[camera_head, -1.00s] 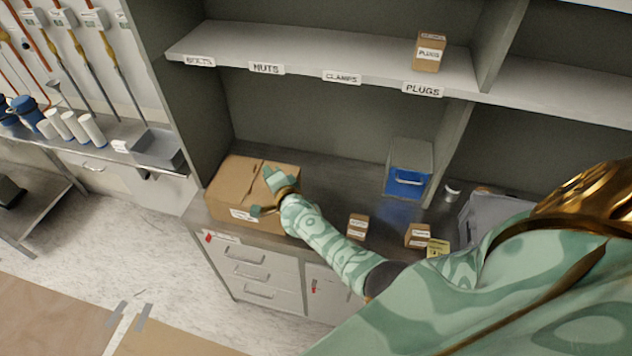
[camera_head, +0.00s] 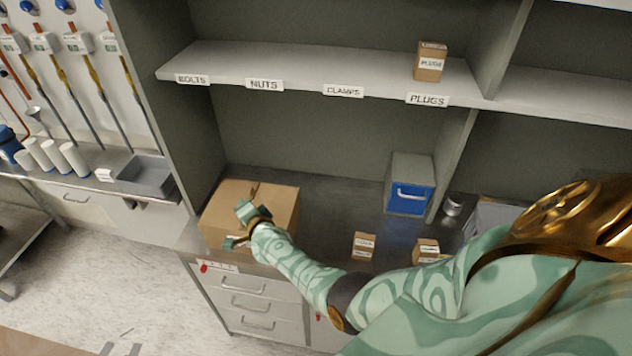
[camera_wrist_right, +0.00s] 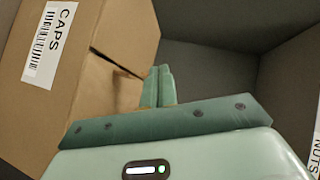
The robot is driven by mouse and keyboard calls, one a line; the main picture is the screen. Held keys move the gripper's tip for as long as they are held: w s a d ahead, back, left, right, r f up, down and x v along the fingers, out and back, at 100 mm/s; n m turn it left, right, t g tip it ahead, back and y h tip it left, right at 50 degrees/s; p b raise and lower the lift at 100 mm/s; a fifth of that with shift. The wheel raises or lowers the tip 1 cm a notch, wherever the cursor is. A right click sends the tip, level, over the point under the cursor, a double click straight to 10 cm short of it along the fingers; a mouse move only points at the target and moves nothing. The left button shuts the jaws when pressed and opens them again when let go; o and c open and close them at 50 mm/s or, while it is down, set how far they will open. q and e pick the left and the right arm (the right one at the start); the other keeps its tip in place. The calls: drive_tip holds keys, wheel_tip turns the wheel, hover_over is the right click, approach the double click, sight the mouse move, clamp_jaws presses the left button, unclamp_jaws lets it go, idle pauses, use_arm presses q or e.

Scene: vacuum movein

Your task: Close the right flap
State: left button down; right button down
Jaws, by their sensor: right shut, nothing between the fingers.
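A brown cardboard box (camera_head: 280,205) stands at the left end of the worktop. In the right wrist view its CAPS-labelled face (camera_wrist_right: 60,45) fills the left side. A flap (camera_wrist_right: 128,30) there runs out from the box edge, with a shadowed gap under it. In the head view the box top looks mostly covered, with a small notch near its back edge. My right gripper (camera_head: 243,212) is at the box's front top, over its near edge. Its fingers (camera_wrist_right: 158,88) are together and empty, close to the flap gap; contact is unclear. My left gripper is out of view.
Small cartons (camera_head: 364,246) (camera_head: 427,250) and a blue-fronted bin (camera_head: 409,185) stand to the right on the worktop. A labelled shelf (camera_head: 310,68) overhangs the back. A side panel (camera_head: 165,100) bounds the box's left. Bare worktop (camera_head: 330,200) lies between the box and bin.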

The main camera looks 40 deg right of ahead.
drive_tip(key=shift+w+a+f+b, duration=0.2)
drive_tip(key=shift+f+b, duration=0.25)
drive_tip(key=shift+f, duration=0.15)
drive_tip(key=shift+r, duration=0.1)
